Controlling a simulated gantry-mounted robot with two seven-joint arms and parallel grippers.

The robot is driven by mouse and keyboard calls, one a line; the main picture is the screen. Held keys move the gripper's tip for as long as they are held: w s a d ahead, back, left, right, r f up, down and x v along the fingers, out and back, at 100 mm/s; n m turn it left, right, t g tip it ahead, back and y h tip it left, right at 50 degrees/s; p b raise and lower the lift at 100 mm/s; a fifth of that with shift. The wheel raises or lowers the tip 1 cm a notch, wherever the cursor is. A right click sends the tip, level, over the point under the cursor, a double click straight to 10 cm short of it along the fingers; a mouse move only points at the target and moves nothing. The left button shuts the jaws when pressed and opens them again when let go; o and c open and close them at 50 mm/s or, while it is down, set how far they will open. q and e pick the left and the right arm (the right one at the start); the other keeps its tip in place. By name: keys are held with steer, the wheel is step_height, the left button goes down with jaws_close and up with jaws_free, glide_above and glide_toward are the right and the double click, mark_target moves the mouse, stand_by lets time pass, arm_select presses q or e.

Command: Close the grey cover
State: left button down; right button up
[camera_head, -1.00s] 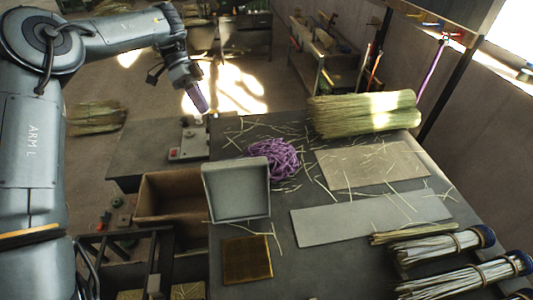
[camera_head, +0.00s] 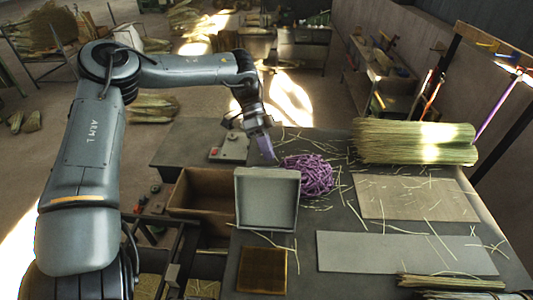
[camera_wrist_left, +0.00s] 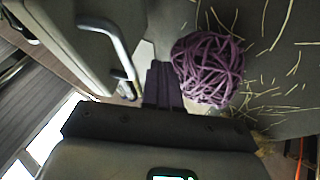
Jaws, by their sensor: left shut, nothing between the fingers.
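The grey cover (camera_head: 268,203) is a shallow, square, box-like panel with a raised rim, standing upright on the dark bench. A grey panel with a bar handle (camera_wrist_left: 95,40) at the upper left of the left wrist view appears to be the cover's back. My left gripper (camera_head: 267,150) is shut and empty, its purple-grey fingers pointing down just behind the cover's top edge, apart from it in the head view. The fingers also show in the left wrist view (camera_wrist_left: 162,90), between the panel and the purple twine ball. My right gripper is out of view.
The purple twine ball (camera_head: 306,175) lies right of the cover. An amber square plate (camera_head: 262,270) lies in front. An open brown box (camera_head: 205,192) stands left. A straw bundle (camera_head: 415,142) and flat boards (camera_head: 405,252) occupy the right side of the bench.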

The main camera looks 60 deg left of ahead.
arm_select(q)
steer(key=shift+s+d+r+p, duration=0.15)
steer(key=shift+s+d+p, duration=0.5)
steer(key=shift+d, duration=0.5)
steer(key=shift+s, duration=0.1)
steer(key=shift+d+b, duration=0.15)
steer(key=shift+b, duration=0.15)
